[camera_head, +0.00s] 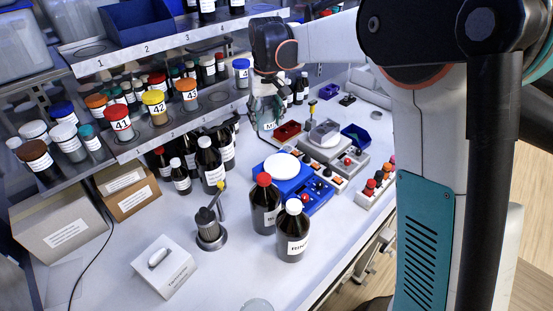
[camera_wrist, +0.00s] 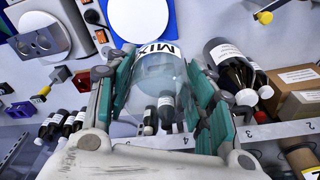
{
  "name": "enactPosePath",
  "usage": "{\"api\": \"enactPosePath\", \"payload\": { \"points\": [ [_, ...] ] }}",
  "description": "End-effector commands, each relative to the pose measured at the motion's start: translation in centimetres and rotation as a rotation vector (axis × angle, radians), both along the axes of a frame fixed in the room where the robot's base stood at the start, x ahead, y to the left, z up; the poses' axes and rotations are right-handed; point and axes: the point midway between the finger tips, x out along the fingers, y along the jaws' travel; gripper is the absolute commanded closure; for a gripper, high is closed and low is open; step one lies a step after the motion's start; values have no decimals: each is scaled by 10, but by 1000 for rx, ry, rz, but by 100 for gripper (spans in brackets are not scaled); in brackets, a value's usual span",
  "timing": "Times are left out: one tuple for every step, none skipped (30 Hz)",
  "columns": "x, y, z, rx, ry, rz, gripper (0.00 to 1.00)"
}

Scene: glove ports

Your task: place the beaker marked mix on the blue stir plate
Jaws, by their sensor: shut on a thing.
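My gripper (camera_head: 264,99) is shut on a clear glass beaker (camera_head: 267,121) beside the shelf edge. In the wrist view, my gripper (camera_wrist: 160,62) has its green-padded fingers on both sides of the beaker (camera_wrist: 150,82), whose label (camera_wrist: 158,48) reads MIX. Dark bottles show through the glass. The blue stir plate (camera_head: 310,196) with its round white top (camera_head: 281,166) stands on the bench, nearer the camera than the beaker and apart from it. It also shows at the top of the wrist view, as a blue body (camera_wrist: 172,25) with a white disc (camera_wrist: 138,14).
A red-capped bottle (camera_head: 265,208) and a white-capped bottle (camera_head: 293,236) stand close in front of the stir plate. A grey device (camera_head: 345,160), a red tray (camera_head: 287,132) and a blue tray (camera_head: 355,135) lie behind it. The numbered shelf (camera_head: 190,125) runs along the left.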

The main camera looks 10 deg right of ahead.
Motion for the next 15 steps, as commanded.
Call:
{"api": "enactPosePath", "payload": {
  "points": [
    [3,-16,12,1,0,-7,79],
    [4,-24,16,1,0,-10,79],
    [5,-32,21,1,0,-10,79],
    [6,-38,24,1,0,-11,79],
    [6,-42,26,1,0,-12,79],
    [7,-47,28,2,0,-13,79],
    [7,-50,29,2,0,-13,79],
    [8,-52,28,1,0,-13,79],
    [8,-54,24,0,0,-12,79],
    [8,-55,20,0,0,-12,79],
    [8,-55,15,0,0,-12,79],
    [8,-55,7,0,0,-12,79],
    [8,-55,0,0,0,-12,79],
    [8,-55,-8,0,0,-12,79],
    [8,-54,-18,0,0,-12,79]
  ]
}}
